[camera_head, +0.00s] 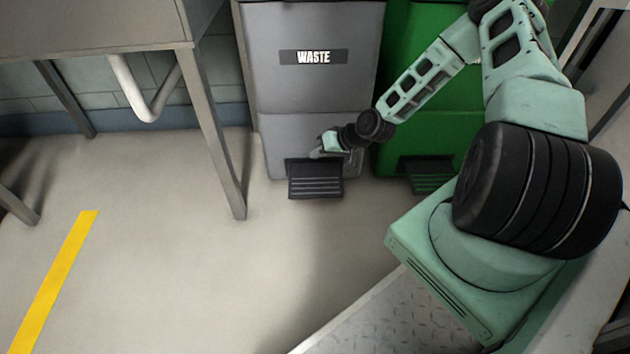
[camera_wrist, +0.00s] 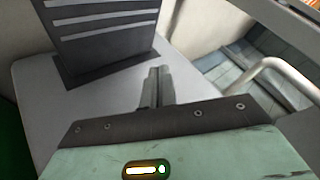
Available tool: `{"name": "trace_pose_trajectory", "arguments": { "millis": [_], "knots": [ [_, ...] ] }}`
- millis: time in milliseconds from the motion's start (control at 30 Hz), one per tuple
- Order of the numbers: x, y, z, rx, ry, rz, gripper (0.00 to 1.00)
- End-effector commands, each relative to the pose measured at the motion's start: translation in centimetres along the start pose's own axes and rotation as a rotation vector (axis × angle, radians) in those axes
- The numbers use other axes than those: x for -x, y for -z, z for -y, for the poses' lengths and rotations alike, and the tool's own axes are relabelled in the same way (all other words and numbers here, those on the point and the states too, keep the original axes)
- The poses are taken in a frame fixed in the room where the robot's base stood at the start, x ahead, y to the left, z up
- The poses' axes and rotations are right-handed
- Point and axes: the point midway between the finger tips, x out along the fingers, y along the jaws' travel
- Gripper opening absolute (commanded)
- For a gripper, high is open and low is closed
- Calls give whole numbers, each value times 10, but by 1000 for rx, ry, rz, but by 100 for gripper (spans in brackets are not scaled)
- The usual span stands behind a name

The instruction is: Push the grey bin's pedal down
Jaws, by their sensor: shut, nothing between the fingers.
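The grey bin (camera_head: 310,90) stands against the wall with a "WASTE" label on its front. Its black ribbed pedal (camera_head: 315,184) sticks out at the bottom of the front, close to the floor. In the wrist view the pedal (camera_wrist: 105,28) fills the upper left, and the bin's grey front (camera_wrist: 48,100) lies around it. My gripper (camera_head: 316,154) is shut and empty, just above the pedal in front of the bin's lower panel. Its closed fingers also show in the wrist view (camera_wrist: 156,85), beside the pedal. I cannot tell whether they touch it.
A green bin (camera_head: 435,110) with its own black pedal (camera_head: 429,174) stands right of the grey bin. A metal table (camera_head: 100,25) with legs is at the left, with a white curved pipe (camera_head: 146,100) behind. The floor (camera_head: 190,270) in front is clear, with a yellow stripe (camera_head: 55,280).

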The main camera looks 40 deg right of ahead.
Motion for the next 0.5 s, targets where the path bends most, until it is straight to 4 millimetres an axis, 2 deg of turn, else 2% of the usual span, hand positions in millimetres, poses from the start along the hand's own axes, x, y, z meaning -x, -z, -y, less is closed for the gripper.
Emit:
{"name": "trace_pose_trajectory", "arguments": {
  "millis": [300, 500],
  "knots": [
    [-34, -25, -25, 0, 0, 0, 0],
    [-48, -35, -35, 0, 0, 0, 0]
  ]
}}
